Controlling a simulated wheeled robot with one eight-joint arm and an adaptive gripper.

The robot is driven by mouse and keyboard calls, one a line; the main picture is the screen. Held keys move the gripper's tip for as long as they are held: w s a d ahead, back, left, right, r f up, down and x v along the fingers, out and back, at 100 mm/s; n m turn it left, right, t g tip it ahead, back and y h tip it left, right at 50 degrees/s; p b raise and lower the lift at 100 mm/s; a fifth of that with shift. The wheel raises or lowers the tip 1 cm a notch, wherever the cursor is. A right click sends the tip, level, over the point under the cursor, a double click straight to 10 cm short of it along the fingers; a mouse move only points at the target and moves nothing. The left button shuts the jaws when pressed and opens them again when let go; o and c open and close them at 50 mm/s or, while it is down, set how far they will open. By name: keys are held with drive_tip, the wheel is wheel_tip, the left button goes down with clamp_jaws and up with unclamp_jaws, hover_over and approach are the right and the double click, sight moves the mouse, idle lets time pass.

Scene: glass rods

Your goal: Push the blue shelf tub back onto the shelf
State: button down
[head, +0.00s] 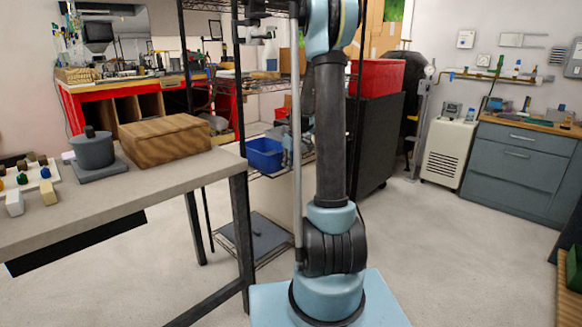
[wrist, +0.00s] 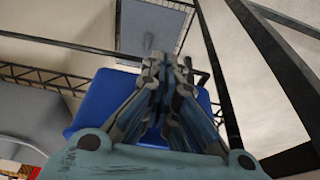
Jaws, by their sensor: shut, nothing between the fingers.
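The blue shelf tub (head: 263,157) sits on a wire shelf (head: 304,160) of the black rack in the head view, at the shelf's near left part. In the wrist view the tub (wrist: 100,106) fills the middle behind my fingers. My gripper (wrist: 168,62) is shut and empty, with its fingers in front of the tub. In the head view my gripper (head: 289,150) shows just right of the tub, partly hidden by my arm. I cannot tell whether the fingers touch the tub.
The rack has black posts (head: 238,90) close to the tub. A grey workbench (head: 170,181) with a wooden box (head: 163,140) stands at the left. A lower rack shelf holds a flat grey item (head: 256,236). A red bin (head: 377,77) stands behind my arm. Open floor lies at the right.

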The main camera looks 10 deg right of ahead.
drive_tip(key=shift+w+a, duration=0.15)
drive_tip(key=w+a, duration=0.1)
drive_tip(key=w, duration=0.1)
drive_tip(key=w+a, duration=0.4)
drive_tip(key=shift+w, duration=0.4)
drive_tip(key=shift+d, duration=0.1)
